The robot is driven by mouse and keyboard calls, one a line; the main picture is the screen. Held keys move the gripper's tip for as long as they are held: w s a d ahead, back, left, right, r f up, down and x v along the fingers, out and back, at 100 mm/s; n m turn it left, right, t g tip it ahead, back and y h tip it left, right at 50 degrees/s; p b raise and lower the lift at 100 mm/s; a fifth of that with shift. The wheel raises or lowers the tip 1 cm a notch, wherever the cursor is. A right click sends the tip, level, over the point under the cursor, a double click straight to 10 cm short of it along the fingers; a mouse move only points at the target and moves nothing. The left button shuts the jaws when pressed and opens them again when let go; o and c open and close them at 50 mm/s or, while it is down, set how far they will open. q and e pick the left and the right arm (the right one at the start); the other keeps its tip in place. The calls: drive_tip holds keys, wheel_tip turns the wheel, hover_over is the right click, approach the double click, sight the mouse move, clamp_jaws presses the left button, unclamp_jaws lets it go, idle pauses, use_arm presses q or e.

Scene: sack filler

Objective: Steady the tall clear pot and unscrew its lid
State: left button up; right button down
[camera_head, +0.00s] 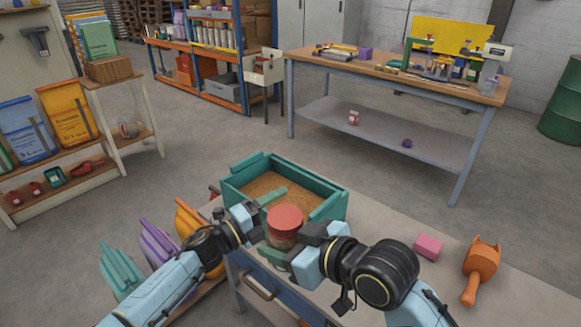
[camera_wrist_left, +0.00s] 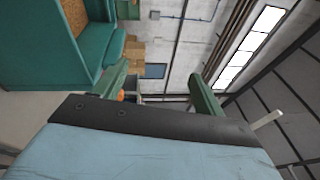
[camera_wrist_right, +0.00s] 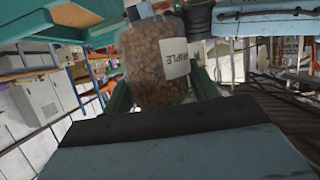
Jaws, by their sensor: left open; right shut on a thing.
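The tall clear pot (camera_wrist_right: 150,55) is filled with brown granules and carries a white label (camera_wrist_right: 175,58). In the head view its round red lid (camera_head: 285,217) is on top, and the pot stands upright in front of the teal crate. My right gripper (camera_wrist_right: 162,88) is shut on the pot's body, one green finger on each side. My left gripper (camera_head: 264,212) is open beside the lid, on its left. The left wrist view shows its two green fingers (camera_wrist_left: 160,92) apart with nothing held between them. The pot's base is hidden by my right gripper.
The teal crate (camera_head: 236,190) with brown grain is just behind the pot. A pink block (camera_head: 428,247) and an orange scoop-like thing (camera_head: 482,262) lie on the bench (camera_head: 398,232) at right. Coloured sacks (camera_head: 158,247) stand at the lower left. The bench's right part is mostly clear.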

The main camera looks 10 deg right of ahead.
use_arm(q)
drive_tip(key=s+d+r+m+g+y, duration=0.2)
drive_tip(key=s+d+r+m+g, duration=0.4)
drive_tip(key=r+m, duration=0.45)
drive_tip(key=s+d+r+m+g+y, duration=0.25)
drive_tip(key=s+r+m+g, duration=0.45)
drive_tip(key=m, duration=0.6)
wheel_tip(320, 180, up, 4)
drive_tip(key=m+t+y, duration=0.4)
drive_tip(key=m+y, duration=0.5)
drive_tip(key=y, duration=0.4)
hover_over(291, 213)
drive_tip(key=shift+s+n, duration=0.25)
drive_tip(key=shift+s, duration=0.05)
drive_tip(key=shift+a+f, duration=0.1)
drive_tip(key=shift+f, duration=3.8)
drive_tip(key=shift+w+h, duration=0.1)
drive_tip(key=shift+h, duration=0.15)
drive_tip(key=c, duration=1)
drive_tip(key=n, duration=0.6)
drive_tip(key=shift+w+r, duration=0.1)
drive_tip(key=shift+w, duration=0.15)
